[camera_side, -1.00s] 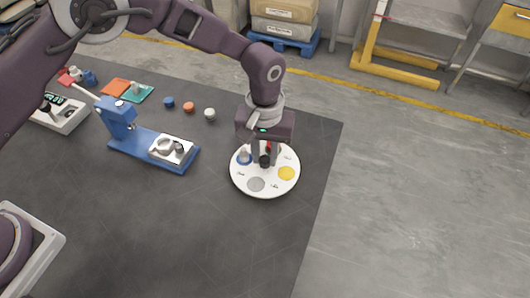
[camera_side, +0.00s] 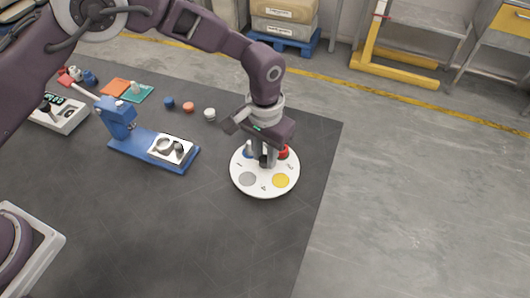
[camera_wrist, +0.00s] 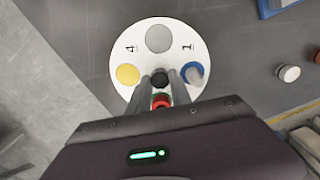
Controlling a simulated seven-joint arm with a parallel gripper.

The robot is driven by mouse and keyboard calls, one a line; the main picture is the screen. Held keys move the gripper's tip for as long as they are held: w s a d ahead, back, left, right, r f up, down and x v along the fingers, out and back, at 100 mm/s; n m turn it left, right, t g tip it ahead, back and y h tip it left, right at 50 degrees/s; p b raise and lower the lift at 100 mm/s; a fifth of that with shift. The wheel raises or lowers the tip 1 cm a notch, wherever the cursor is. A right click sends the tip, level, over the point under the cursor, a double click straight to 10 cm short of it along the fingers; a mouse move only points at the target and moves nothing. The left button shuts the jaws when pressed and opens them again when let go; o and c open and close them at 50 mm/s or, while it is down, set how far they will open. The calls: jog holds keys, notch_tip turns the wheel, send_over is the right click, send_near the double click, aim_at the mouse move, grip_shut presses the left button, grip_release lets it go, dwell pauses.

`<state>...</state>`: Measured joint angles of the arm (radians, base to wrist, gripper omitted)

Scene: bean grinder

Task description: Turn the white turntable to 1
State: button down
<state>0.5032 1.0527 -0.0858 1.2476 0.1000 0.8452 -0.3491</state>
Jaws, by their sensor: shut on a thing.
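The white turntable (camera_side: 264,188) lies flat on the dark mat, with grey (camera_side: 247,179), yellow (camera_side: 281,181), red (camera_side: 284,152) and blue spots around its rim and small dark numerals between them. In the wrist view the turntable (camera_wrist: 184,35) shows a 4 at left and a numeral at right that I cannot read surely. A pale piece stands at the blue spot (camera_wrist: 193,73). My gripper (camera_wrist: 160,84) points down over the turntable's centre, shut on the dark centre knob (camera_wrist: 160,79). The fingers partly hide the red spot (camera_wrist: 161,101).
A blue stand (camera_side: 128,146) with a white plate (camera_side: 171,149) is left of the turntable. Small blue, orange and white-topped pieces (camera_side: 209,114) sit behind it. Orange and teal squares (camera_side: 138,94) lie farther left. The mat in front is clear.

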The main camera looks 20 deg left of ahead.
aim_at(264, 159)
jog(key=shift+m, duration=6.5)
jog(key=c, duration=1.2)
grip_release()
jog(key=shift+o, duration=0.2)
jog(key=shift+r, duration=0.1)
notch_tip(264, 159, up, 7)
jog(key=shift+f, duration=0.1)
